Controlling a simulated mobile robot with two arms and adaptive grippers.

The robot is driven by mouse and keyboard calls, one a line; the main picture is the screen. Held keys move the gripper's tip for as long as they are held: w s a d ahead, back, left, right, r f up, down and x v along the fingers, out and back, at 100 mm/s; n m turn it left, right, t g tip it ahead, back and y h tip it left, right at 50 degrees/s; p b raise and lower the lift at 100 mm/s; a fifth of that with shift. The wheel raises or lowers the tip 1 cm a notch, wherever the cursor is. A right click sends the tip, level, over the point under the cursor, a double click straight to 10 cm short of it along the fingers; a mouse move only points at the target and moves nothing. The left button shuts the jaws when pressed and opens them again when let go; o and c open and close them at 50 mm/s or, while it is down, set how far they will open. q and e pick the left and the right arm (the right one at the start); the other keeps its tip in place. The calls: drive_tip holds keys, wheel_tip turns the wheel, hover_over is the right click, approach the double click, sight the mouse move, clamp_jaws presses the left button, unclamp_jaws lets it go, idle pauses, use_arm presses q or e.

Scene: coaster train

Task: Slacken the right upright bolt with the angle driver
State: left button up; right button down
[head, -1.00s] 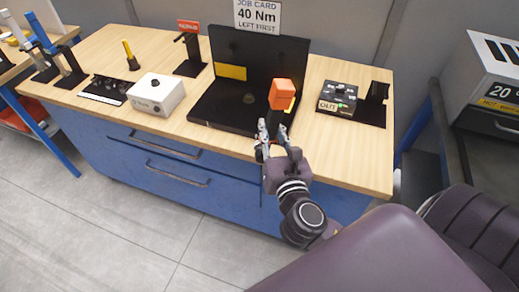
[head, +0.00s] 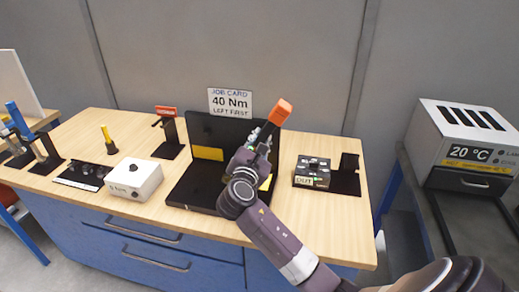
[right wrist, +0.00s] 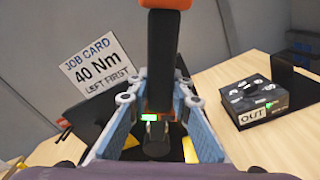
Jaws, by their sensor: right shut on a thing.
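My right gripper (head: 260,143) is shut on the angle driver, a black tool with an orange end (head: 280,112). It holds the driver in front of the black fixture (head: 181,191), a base with a tall back panel. In the right wrist view the driver's black body (right wrist: 160,62) stands between the blue-padded fingers, with a small green light low on it. My gripper and arm cover the right part of the fixture. The right upright bolt cannot be made out, and contact between driver and bolt cannot be told. My left gripper is not in view.
A job card (head: 230,102) reading 40 Nm, left first, stands behind the fixture. A black box marked OUT (head: 312,172) is to the right, a white box (head: 134,179) to the left. Bare wooden bench (head: 335,225) lies at the front right.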

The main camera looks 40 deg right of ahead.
drive_tip(key=b+x, duration=0.1)
drive_tip(key=x, duration=0.1)
drive_tip(key=r+x, duration=0.1)
drive_tip(key=x, duration=0.1)
drive_tip(key=shift+b, duration=0.4)
drive_tip(key=shift+s+r, duration=0.1)
drive_tip(key=shift+d+p, duration=0.1)
drive_tip(key=shift+p, duration=0.4)
drive_tip(key=shift+x, duration=1.1)
drive_tip(key=shift+p, duration=0.5)
drive_tip(key=shift+x, duration=0.85)
idle(1.9)
